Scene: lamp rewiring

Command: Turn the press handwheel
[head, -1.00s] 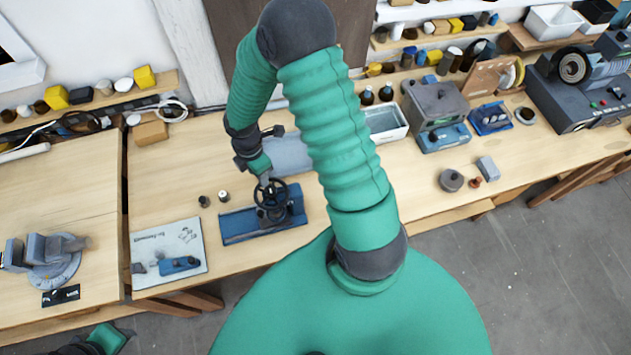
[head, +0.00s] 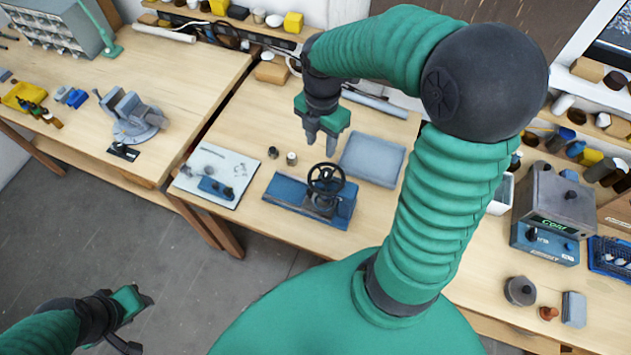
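The press (head: 315,203) has a blue base and a black handwheel (head: 326,179) on top, and stands on the wooden bench. My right gripper (head: 321,148) points down just above and behind the wheel's far rim. Its two fingers show a gap with nothing between them, and it looks apart from the wheel. My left gripper (head: 138,301) is at the lower left, over the floor and well away from the press. Whether its fingers are open does not show.
A grey tray (head: 372,159) lies behind and right of the press. Two small cylinders (head: 281,155) stand to its left, near a printed sheet (head: 218,175) with a small blue part. A vise (head: 132,115) stands on the left bench. My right arm covers part of the bench on the right.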

